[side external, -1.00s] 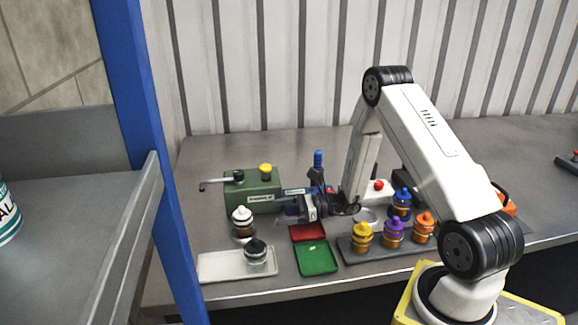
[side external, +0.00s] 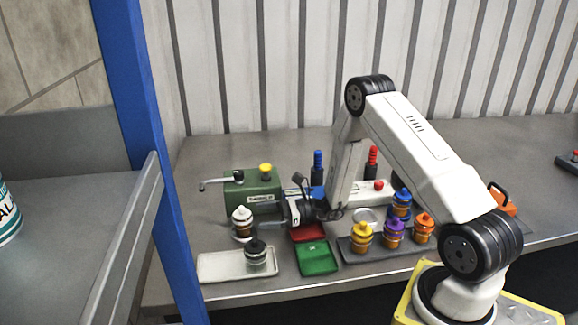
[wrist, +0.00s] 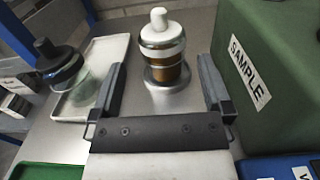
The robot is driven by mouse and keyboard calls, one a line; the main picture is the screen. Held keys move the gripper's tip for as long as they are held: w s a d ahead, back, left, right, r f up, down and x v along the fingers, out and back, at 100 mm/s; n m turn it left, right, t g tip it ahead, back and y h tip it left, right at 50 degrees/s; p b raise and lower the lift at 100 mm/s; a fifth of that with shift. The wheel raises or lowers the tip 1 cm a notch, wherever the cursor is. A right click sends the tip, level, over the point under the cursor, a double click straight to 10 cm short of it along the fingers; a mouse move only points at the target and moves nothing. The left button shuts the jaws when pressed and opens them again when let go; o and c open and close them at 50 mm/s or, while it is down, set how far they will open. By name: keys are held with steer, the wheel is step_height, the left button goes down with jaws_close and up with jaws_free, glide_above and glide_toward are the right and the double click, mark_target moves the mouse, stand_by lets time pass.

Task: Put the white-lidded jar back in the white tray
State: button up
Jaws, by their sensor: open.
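The white-lidded jar (side external: 242,222) with amber contents stands upright on a small round metal base (wrist: 168,78) beside the green box. It also shows in the wrist view (wrist: 162,45), ahead of my gripper and between the lines of its two fingers. My gripper (wrist: 166,82) is open and empty, with its fingers short of the jar; in the side view my gripper (side external: 272,212) is to the right of the jar, near the green box. The white tray (side external: 215,268) lies at the front left, and also shows in the wrist view (wrist: 112,50). A black-lidded jar (side external: 256,253) stands on its right part.
The green sample box (side external: 262,186) stands close behind my gripper. A red tray (side external: 308,232) and a green tray (side external: 318,260) lie to the right of the white tray. A rack (side external: 352,252) holds several coloured-lid jars. The white tray's left part is clear.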

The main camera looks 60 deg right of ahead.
mark_target(242, 215)
steer(key=shift+w+a, duration=0.35)
steer(key=shift+a, duration=0.1)
steer(key=shift+x, duration=2.5)
steer(key=shift+w+f, duration=0.1)
steer(key=shift+w, duration=0.05)
jaws_close()
